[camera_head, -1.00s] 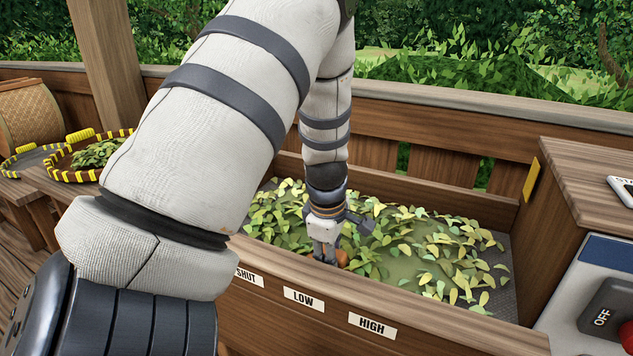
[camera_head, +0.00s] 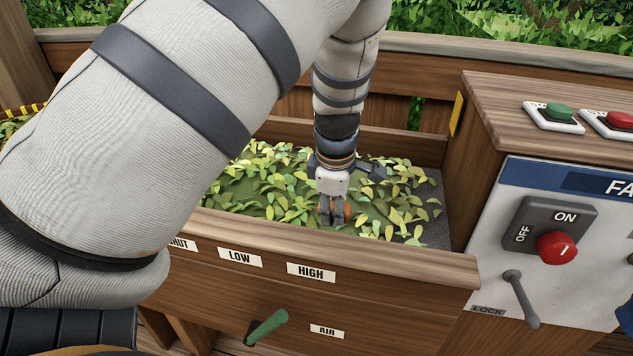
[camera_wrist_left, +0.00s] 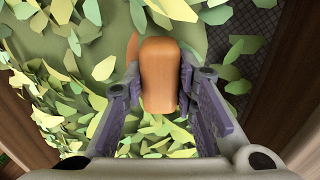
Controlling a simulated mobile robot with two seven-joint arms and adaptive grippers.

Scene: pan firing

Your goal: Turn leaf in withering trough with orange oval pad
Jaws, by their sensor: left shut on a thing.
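The withering trough (camera_head: 380,262) is a wooden box with a dark mesh floor. Green and yellow leaf (camera_head: 270,180) lies spread over much of it, with bare mesh showing at the right. My left gripper (camera_head: 333,217) reaches down into the trough and is shut on the orange oval pad (camera_head: 347,212). In the left wrist view the pad's orange grip (camera_wrist_left: 160,75) sits between the two fingers, with leaf around and under it. The pad's lower part is mostly hidden. My right gripper is not in view.
The trough's front wall carries SHUT, LOW, HIGH and AIR labels (camera_head: 327,331) and a green lever (camera_head: 267,327). At the right stands a fan panel (camera_head: 580,290) with a red switch knob (camera_head: 557,248) and a lock lever. Green and red buttons (camera_head: 558,111) sit above it.

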